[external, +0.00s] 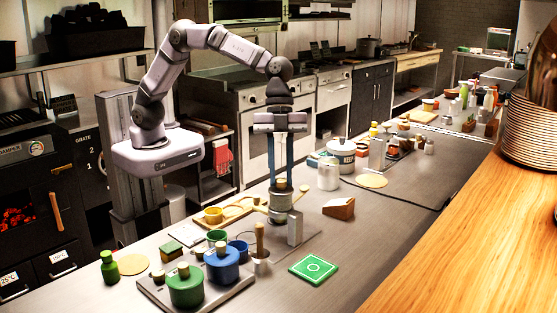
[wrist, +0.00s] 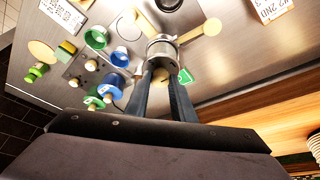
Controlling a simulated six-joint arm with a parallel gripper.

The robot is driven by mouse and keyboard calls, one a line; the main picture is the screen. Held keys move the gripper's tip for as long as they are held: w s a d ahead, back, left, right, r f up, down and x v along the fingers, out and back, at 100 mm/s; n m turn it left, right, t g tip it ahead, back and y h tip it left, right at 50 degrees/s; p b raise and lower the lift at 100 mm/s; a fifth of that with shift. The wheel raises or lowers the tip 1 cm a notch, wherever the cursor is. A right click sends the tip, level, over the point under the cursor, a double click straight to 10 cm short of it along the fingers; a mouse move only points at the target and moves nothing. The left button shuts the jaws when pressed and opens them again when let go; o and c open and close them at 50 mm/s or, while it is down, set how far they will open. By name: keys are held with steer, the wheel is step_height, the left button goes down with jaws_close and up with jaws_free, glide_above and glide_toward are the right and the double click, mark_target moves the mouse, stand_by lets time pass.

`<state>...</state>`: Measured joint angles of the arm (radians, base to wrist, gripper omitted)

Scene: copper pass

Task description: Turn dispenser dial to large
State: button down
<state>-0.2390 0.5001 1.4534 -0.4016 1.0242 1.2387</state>
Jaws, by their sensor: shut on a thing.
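The dispenser (external: 281,202) is a short grey metal cylinder standing on the steel counter, with a tan dial knob (external: 281,184) on top. My gripper (external: 287,187) points down from above, its two long dark fingers on either side of the knob. It is shut on the dial. In the wrist view the metal dispenser (wrist: 160,47) lies just beyond the fingertips, and the fingers (wrist: 163,78) partly hide the knob. I cannot read any size marks, so the dial's setting cannot be told.
Green (external: 185,287) and blue (external: 222,264) knobbed pots stand on a grey tray at the front left. A green card (external: 313,268) lies front right of the dispenser. A brown wedge (external: 339,208) and white canister (external: 328,176) stand to its right. A wooden counter (external: 460,250) borders the right.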

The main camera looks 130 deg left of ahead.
stand_by(0.5)
steer(key=c, duration=1.5)
jaws_free()
steer(key=b+v, duration=0.2)
steer(key=v, duration=0.5)
steer(key=shift+a+r, duration=0.1)
steer(key=shift+r, duration=0.1)
steer(key=shift+s+f, duration=0.1)
